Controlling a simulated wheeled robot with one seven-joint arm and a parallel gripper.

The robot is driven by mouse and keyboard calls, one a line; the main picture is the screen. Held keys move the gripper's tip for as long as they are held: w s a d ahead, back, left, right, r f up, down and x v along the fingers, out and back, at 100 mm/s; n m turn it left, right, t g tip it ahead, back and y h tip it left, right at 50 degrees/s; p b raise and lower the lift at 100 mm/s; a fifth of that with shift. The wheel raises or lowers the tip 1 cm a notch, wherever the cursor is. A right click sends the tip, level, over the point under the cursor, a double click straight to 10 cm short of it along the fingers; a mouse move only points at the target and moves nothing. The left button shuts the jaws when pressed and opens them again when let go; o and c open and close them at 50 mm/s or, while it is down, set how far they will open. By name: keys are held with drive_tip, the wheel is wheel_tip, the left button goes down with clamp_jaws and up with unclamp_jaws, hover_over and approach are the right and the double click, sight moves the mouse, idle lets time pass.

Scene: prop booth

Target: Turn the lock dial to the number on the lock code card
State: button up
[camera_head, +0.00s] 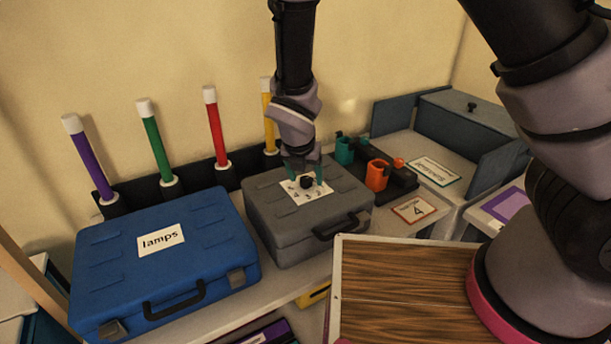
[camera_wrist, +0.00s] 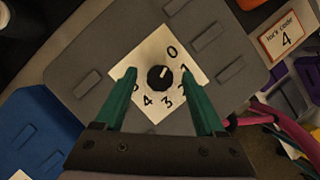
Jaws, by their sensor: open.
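The black lock dial (camera_wrist: 160,79) sits on a white number plate (camera_wrist: 152,56) on the lid of the grey case (camera_head: 274,232). Its pale mark points up and slightly right, toward the 0. The plate's 1, 2, 3 and 4 show; another number is partly covered by the left finger. My gripper (camera_wrist: 159,82) is open, its green fingers on either side of the dial with gaps. In the head view my gripper (camera_head: 305,177) points down over the dial (camera_head: 307,184). The lock code card (camera_wrist: 285,40) reads 4; it also shows in the head view (camera_head: 414,209).
A blue case (camera_head: 205,255) labelled lamps lies left of the grey case. Purple, green, red and yellow sticks stand behind. Teal and orange holders (camera_head: 377,175) stand on a black base at right. An open grey box (camera_head: 468,125) is beyond them.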

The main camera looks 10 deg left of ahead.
clamp_jaws()
